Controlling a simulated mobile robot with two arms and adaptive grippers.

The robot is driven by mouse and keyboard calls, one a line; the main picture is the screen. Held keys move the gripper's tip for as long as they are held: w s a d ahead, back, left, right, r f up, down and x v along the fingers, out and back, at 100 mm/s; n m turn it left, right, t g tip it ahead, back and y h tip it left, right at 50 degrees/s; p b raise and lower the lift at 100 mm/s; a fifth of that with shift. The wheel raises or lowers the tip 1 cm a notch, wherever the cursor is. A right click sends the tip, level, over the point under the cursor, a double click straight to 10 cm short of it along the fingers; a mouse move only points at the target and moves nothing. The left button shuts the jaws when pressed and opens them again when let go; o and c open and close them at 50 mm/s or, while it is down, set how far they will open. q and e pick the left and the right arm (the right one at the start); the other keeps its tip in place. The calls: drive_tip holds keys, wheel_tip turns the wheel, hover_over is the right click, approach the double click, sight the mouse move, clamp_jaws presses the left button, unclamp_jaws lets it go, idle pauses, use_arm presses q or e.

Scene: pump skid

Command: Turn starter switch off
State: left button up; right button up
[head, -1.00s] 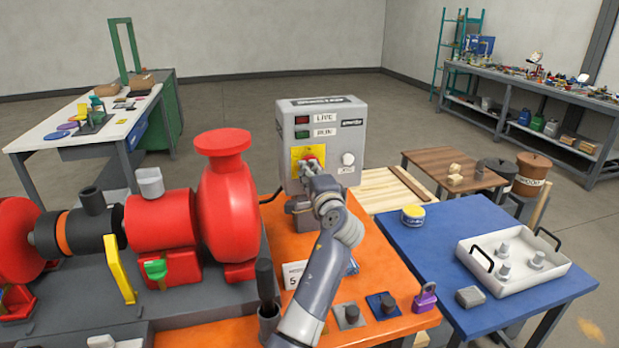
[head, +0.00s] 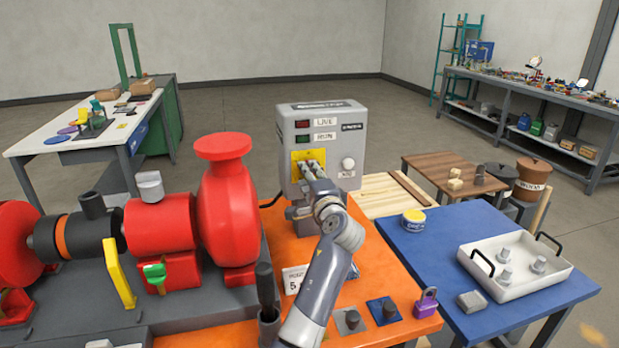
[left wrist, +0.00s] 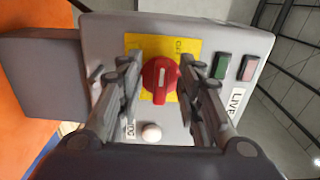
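The grey starter box (head: 339,122) stands on the orange bench, with a yellow plate (head: 299,157) on its front. In the left wrist view the red starter switch knob (left wrist: 160,80) sits on that plate. Its white mark runs up and down in that view, which is sideways on the box. A small dark label (left wrist: 184,46) is at the plate's corner. My left gripper (head: 314,168) is at the knob; its open fingers (left wrist: 160,86) stand on either side of it, with gaps showing. In the head view the gripper hides most of the knob. My right gripper is out of view.
The box has a red lamp (head: 302,124) by LIVE, a dark green lamp (head: 302,139) by RUN, and a white button (head: 348,163). The red pump (head: 228,205) stands close on the left. A purple padlock (head: 426,303) is at the orange bench's right; a blue table (head: 430,260) is beyond.

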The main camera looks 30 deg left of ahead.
use_arm(q)
drive_tip(key=v, duration=1.2)
drive_tip(key=shift+s, duration=0.1)
